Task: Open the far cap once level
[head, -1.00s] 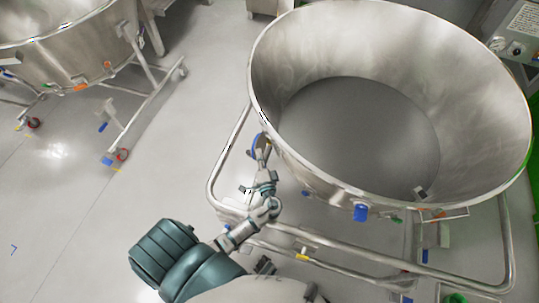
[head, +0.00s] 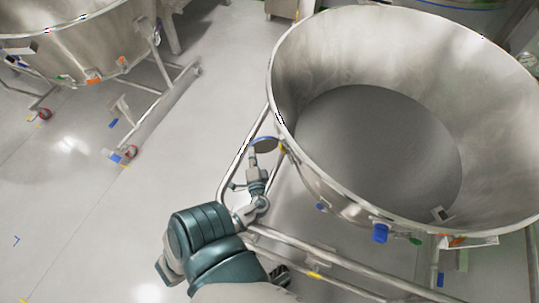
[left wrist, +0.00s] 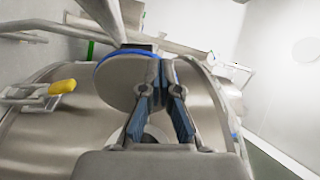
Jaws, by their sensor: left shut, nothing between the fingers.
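A large open steel bowl (head: 290,95) on a tubular frame fills the right of the head view. At its left side is a round grey cap with a blue rim (head: 264,145); it is tilted out from the wall. In the left wrist view the cap (left wrist: 116,82) shows as a broad disc just beside the fingers. My left gripper (head: 253,156) is at the cap's near edge, its fingers (left wrist: 164,66) shut with nothing between them. Whether they touch the cap I cannot tell. My right gripper is not in view.
The bowl's tubular frame (head: 340,266) runs below and around my left arm. A blue fitting (head: 380,233) sits on the bowl's near side. A yellow-handled fitting (left wrist: 61,87) shows in the wrist view. A second steel vessel (head: 90,45) stands at upper left, with clear floor between.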

